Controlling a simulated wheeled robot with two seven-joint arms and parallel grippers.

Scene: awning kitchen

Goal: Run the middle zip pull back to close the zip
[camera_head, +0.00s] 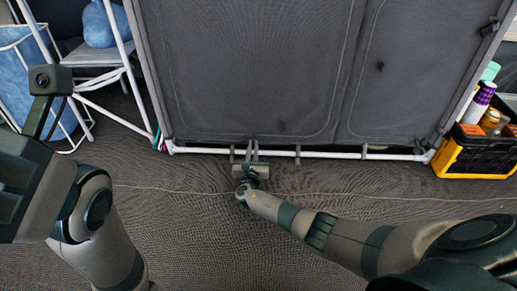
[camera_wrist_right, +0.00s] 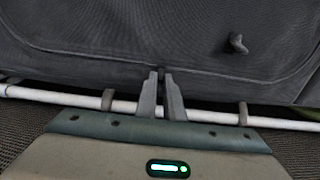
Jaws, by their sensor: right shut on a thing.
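The grey fabric panel (camera_head: 260,65) has curved zip seams and fills the upper middle of the head view. My right gripper (camera_head: 252,143) is at its lower edge, by the white rail. In the right wrist view the fingers (camera_wrist_right: 162,74) are close together on a small dark zip pull (camera_wrist_right: 161,72), mostly hidden between the tips; I take it as the middle one. Another small pull (camera_head: 380,66) hangs on the panel to the right and likely shows in the wrist view (camera_wrist_right: 236,43). My left arm is at the left; its fingertips do not show.
A white rail (camera_head: 335,154) with grey clips runs along the panel's foot. A yellow and black crate (camera_head: 464,160) with bottles stands at right. A white-framed chair (camera_head: 95,60) with a blue bundle (camera_head: 103,25) is at left. The ribbed floor in front is clear.

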